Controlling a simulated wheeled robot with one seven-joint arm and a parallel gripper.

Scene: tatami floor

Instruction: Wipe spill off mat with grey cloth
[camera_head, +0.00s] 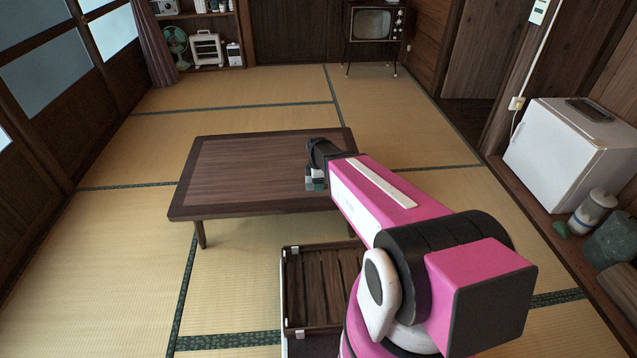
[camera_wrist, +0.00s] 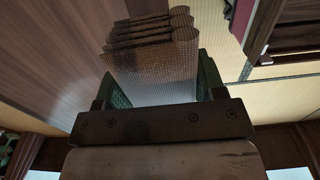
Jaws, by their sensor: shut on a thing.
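My gripper (camera_wrist: 162,88) is shut on a folded grey cloth (camera_wrist: 154,66) with a woven texture. In the wrist view the cloth stands out between the two green-padded fingers, its several folds at the far end. In the head view my arm reaches over the right part of a low brown wooden table (camera_head: 245,172). A small grey and greenish patch shows under the dark wrist there, too small to tell apart. I cannot tell whether the cloth touches the tabletop.
A dark slatted crate (camera_head: 320,285) is in front of the table, close to me. A white fridge (camera_head: 566,150) and a jar (camera_head: 594,211) stand at the right wall. A television (camera_head: 376,24) and shelf items are at the back. The tatami left of the table is clear.

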